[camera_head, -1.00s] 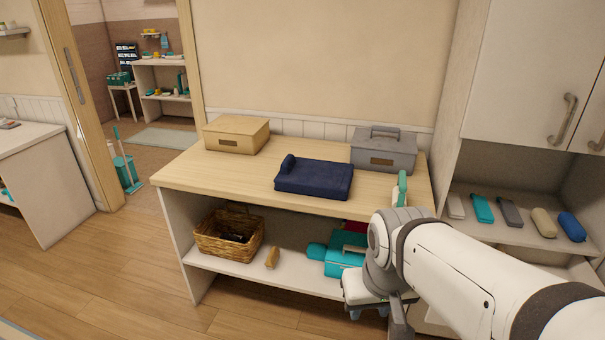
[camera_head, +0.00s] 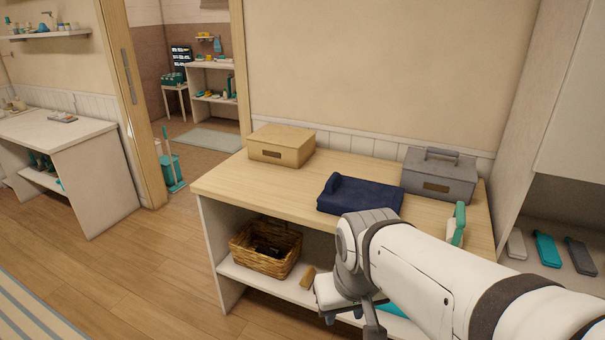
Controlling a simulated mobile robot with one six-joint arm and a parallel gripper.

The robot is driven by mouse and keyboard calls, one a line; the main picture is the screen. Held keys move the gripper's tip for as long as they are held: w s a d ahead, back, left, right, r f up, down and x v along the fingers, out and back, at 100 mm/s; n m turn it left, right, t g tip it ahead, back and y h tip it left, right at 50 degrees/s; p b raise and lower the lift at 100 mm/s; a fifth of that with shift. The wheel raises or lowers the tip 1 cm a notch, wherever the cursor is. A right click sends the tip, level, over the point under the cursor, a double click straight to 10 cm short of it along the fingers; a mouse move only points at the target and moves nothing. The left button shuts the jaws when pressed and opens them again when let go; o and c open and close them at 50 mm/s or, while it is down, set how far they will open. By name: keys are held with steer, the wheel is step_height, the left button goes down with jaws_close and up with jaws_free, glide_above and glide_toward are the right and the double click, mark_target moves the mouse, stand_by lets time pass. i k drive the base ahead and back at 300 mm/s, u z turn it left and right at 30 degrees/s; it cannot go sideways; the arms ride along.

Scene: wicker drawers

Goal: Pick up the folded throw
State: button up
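The folded throw (camera_head: 358,194) is dark navy blue. It lies flat on the light wooden top of the low shelf unit (camera_head: 235,183), with a thicker roll along its left end. My arm reaches in from the lower right and hides a little of the throw's front edge. My gripper (camera_head: 352,322) is low in the picture, in front of the unit and below the throw, apart from it. It is small and partly cut off by the bottom edge, so its opening does not show clearly.
A tan box (camera_head: 281,146) stands left of the throw and a grey lidded box (camera_head: 439,176) with a handle stands right of it. A green-and-white item (camera_head: 456,226) is near the right front. A wicker basket (camera_head: 264,248) is on the lower shelf. Open floor (camera_head: 130,265) lies to the left.

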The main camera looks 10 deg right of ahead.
mark_target(342, 194)
steer(key=u, duration=0.1)
steer(key=i, duration=1.3)
steer(key=z, duration=0.7)
